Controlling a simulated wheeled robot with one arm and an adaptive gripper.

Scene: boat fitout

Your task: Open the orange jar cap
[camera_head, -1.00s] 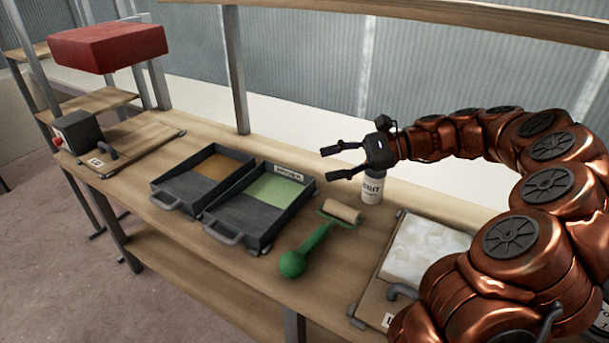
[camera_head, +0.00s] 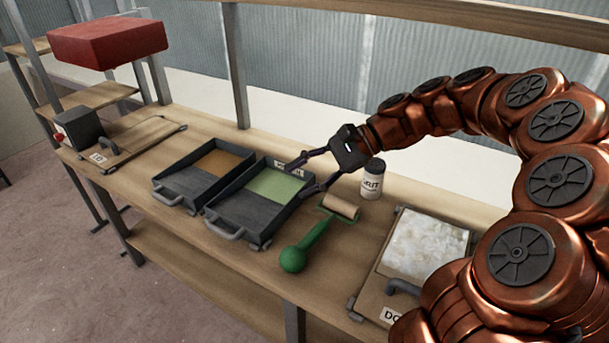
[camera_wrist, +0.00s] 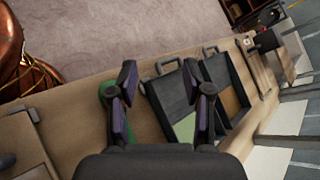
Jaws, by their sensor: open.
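No orange cap shows in these views. A white jar (camera_head: 372,185) with dark lettering and a dark cap (camera_head: 376,165) stands upright on the workbench, just right of my wrist in the head view. My gripper (camera_head: 297,180) is open and empty, with its fingers spread over the green-lined tray, left of the jar and apart from it. In the wrist view my open gripper (camera_wrist: 160,68) has the trays beyond its fingers, and the jar is not in sight there.
A green-handled roller (camera_head: 318,235) lies in front of the jar. Two grey trays, one green-lined (camera_head: 230,215) and one brown-lined (camera_head: 185,185), sit to the left. A panel with a handle (camera_head: 420,250) is at right. A red block (camera_head: 108,44) stands raised far left.

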